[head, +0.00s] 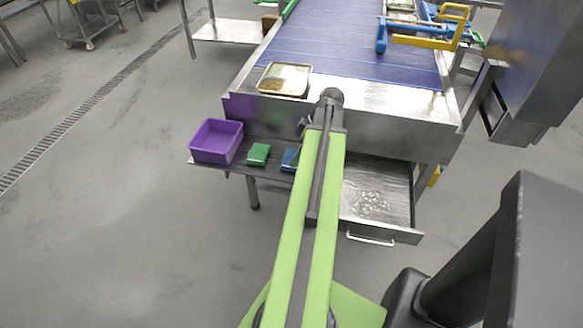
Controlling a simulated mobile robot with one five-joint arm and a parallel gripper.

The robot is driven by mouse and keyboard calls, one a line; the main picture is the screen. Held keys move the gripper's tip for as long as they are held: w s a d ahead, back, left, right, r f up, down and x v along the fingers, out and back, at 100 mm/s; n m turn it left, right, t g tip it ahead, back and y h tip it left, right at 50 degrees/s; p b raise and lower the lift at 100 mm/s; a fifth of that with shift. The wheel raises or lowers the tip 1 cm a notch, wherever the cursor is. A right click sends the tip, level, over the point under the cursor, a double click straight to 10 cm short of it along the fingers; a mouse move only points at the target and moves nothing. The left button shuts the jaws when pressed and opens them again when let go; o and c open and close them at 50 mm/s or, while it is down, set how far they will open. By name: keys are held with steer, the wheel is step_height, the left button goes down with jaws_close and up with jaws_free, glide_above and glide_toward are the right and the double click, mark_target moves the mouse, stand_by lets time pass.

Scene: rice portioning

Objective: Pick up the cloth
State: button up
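A blue folded item (290,159), which looks like a cloth, lies on the dark side shelf (236,168), partly hidden behind my green arm. A small green block (258,154) lies to its left; I cannot tell whether it is a cloth or a sponge. My arm reaches forward over the shelf. A small grey part at its far end, likely my gripper (305,126), shows just above the blue item. Its fingers are too small and hidden to tell open from shut, or whether it touches anything.
A purple bin (216,141) stands at the shelf's left end. A tray with food (284,79) sits at the edge of the blue conveyor (345,40). A metal drawer (354,219) with scattered bits stands open to the right.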

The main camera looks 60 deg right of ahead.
steer(key=b+x, duration=0.4)
steer(key=x, duration=0.1)
steer(key=shift+s+d+f, duration=0.2)
steer(key=shift+r, duration=0.2)
steer(key=c, duration=1.1)
